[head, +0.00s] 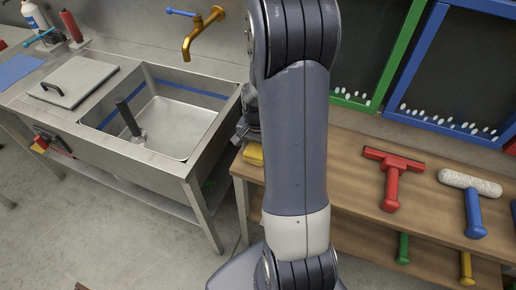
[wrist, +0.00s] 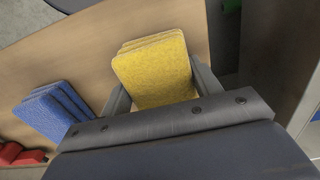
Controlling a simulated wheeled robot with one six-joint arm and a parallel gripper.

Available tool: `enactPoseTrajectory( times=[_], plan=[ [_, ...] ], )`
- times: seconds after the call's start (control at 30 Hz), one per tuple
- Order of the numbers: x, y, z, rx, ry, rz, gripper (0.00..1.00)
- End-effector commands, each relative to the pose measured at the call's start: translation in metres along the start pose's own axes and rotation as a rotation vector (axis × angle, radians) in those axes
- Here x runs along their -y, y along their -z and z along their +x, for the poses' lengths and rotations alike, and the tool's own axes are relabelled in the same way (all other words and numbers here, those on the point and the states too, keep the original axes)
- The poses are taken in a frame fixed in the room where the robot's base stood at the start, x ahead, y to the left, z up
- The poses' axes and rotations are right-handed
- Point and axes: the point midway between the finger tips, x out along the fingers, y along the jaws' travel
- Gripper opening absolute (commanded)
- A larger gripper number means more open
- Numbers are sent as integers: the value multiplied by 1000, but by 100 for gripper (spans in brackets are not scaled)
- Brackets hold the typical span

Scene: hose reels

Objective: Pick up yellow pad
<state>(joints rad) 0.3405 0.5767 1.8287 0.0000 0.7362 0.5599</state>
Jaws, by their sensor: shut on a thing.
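The yellow pad (wrist: 155,72) shows in the wrist view between the two fingers of my gripper (wrist: 160,92). It looks like the top of a small stack of yellow pads, whose edges show behind it. My gripper is shut on the yellow pad, with one finger along each side. In the head view, a bit of yellow pad (head: 253,154) shows at the left end of the wooden bench, and my arm hides most of the gripper. I cannot tell whether the pad is lifted off the stack.
A stack of blue pads (wrist: 57,112) lies left of the yellow ones on the wooden bench (head: 345,160). A red squeegee (head: 392,178) and a blue-handled roller (head: 472,200) lie further right. A metal sink (head: 160,125) stands to the left, across a narrow gap.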

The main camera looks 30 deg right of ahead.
Motion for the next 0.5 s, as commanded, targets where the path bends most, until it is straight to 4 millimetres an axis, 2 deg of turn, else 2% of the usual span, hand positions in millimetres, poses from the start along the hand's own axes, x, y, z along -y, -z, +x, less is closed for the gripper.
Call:
enactPoseTrajectory(
  times=[0.27,0.37,0.5],
  plan=[
    [0,1,-5,-2,1,0,37],
    [1,1,-18,-5,3,0,37],
    [1,1,-45,-6,4,0,37]
  ],
)
